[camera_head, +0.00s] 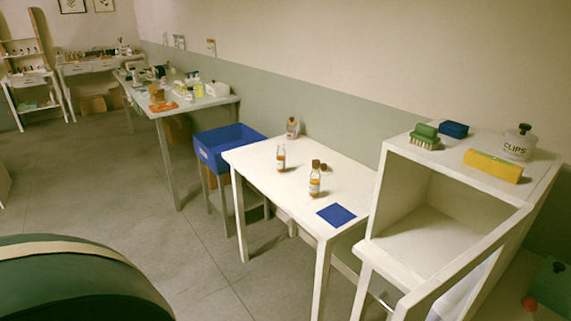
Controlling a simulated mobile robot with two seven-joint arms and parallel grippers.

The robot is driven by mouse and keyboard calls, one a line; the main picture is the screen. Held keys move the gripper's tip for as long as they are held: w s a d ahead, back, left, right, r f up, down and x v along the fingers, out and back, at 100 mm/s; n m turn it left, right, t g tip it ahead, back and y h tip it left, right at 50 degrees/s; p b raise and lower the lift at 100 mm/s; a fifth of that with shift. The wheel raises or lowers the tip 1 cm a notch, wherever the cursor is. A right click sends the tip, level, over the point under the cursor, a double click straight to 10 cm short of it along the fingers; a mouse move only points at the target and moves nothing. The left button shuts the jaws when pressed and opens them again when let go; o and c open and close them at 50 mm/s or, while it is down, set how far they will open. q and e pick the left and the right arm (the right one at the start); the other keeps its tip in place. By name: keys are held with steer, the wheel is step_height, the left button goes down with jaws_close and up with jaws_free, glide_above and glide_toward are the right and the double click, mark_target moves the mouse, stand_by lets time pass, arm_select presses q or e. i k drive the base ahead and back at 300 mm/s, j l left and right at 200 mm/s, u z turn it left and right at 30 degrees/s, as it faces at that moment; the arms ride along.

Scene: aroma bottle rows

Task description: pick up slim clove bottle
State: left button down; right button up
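Several small bottles stand upright on a white table (258,157) in the middle of the head view. A slim clear bottle (281,160) with amber liquid and a pale label stands near the left edge. A bottle with a brown cap (315,182) and amber liquid stands nearer the middle. A wider bottle (293,129) with a dark top stands at the back corner. A small brown object (323,168) lies behind the brown-capped bottle. The labels are too small to read, so I cannot tell which is the slim clove bottle. Neither gripper shows.
A blue square (336,215) lies on the table's right front. A blue bin (210,152) stands left of the table. A white shelf unit (402,160) at right carries a green brush, a yellow block and a "CLIPS" jar. A rounded green form (75,285) fills the lower left. Floor between is clear.

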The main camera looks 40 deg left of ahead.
mark_target(281, 152)
steer(key=j+u, duration=0.1)
steer(key=j, duration=0.6)
steer(key=i+j+u, duration=0.1)
steer(key=j, duration=0.6)
steer(key=i, duration=0.05)
